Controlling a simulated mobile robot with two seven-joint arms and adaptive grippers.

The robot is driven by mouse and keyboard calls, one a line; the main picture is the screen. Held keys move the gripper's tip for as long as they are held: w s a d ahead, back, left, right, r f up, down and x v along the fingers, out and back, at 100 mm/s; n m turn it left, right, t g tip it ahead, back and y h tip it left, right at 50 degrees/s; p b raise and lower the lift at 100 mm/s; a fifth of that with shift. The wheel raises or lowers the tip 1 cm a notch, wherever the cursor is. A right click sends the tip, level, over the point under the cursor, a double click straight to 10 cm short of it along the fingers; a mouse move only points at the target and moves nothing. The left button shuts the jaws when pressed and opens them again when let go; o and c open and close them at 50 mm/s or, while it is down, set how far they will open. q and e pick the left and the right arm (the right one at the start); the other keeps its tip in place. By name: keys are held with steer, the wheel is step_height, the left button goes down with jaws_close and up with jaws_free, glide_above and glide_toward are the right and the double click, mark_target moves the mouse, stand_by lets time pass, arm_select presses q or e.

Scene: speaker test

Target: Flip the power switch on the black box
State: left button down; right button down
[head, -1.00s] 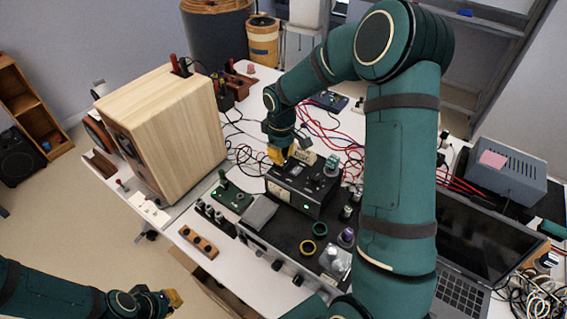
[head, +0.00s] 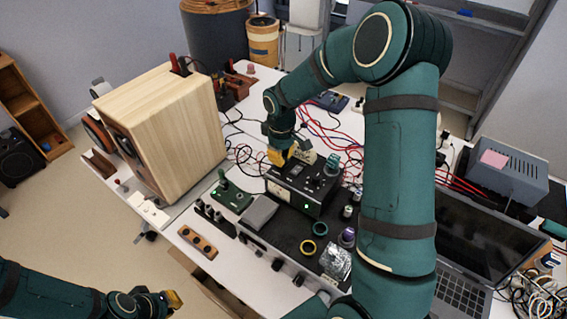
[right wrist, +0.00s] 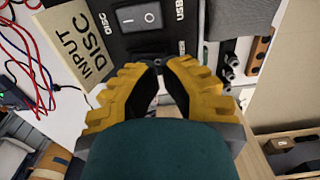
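The black box (head: 318,204) stands on gear in the middle of the table, with knobs on top and a small green light on its front. Its rocker power switch (right wrist: 140,17) shows in the right wrist view, black with white markings in a light frame. A tan card (right wrist: 82,42) reading "INPUT DISC" is beside it. My right gripper (right wrist: 158,67) has its yellow fingertips together with nothing between them, just below the switch in that view and apart in the picture. In the head view it is at the box's back left corner (head: 278,157). My left gripper (head: 174,299) is low at the left, far from the box; its opening is unclear.
A large wooden speaker (head: 170,125) stands left of the box. A laptop (head: 478,240) and a grey device (head: 505,170) are at the right. Rings and knobs crowd the front.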

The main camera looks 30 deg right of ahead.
steer(key=shift+f+b, duration=0.9)
steer(key=shift+f, duration=0.35)
stand_by(0.6)
steer(key=shift+r, duration=0.15)
steer(key=shift+r+p, duration=2.45)
steer(key=shift+r, duration=0.95)
